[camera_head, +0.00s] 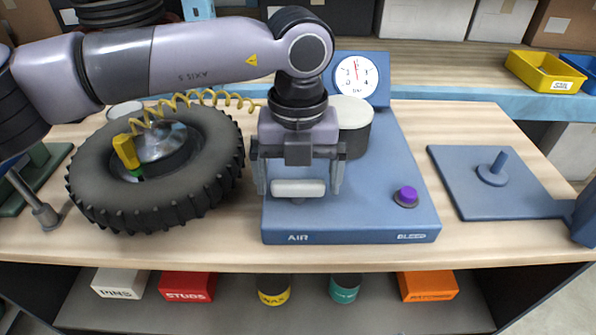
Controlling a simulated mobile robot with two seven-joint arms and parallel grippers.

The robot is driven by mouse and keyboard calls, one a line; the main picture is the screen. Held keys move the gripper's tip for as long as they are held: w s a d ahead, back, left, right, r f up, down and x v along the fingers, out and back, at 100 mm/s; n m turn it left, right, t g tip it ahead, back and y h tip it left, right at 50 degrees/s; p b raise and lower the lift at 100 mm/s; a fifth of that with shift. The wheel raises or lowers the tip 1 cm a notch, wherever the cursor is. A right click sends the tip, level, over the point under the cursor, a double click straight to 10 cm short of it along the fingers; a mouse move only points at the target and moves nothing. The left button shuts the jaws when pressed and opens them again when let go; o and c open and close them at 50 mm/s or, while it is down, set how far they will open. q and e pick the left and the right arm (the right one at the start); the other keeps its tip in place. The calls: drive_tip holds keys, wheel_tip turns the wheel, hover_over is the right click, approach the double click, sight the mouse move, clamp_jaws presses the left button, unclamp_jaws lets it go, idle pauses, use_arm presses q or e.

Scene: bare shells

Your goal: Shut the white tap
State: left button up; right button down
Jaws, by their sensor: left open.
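The white tap (298,188) is a rounded bar lying crosswise, left to right, at the front left of the blue air unit (390,215), above the word AIR. My left gripper (299,179) points down over it, open. Its two fingers stand at the left and right of the tap, near its ends; I cannot tell whether they touch it. The tap's stem is mostly hidden under the bar. My right gripper is out of view.
A black tyre (95,190) lies to the left, with a yellow coiled hose (205,98) running from its yellow fitting behind my gripper. A purple button (406,195), a dial gauge (356,75) and a partly hidden round canister (353,125) are on the unit. A blue plate with a peg (460,190) lies right.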

use_arm(q)
drive_tip(key=shift+f, duration=0.1)
drive_tip(key=c, duration=0.9)
drive_tip(key=shift+o, duration=0.3)
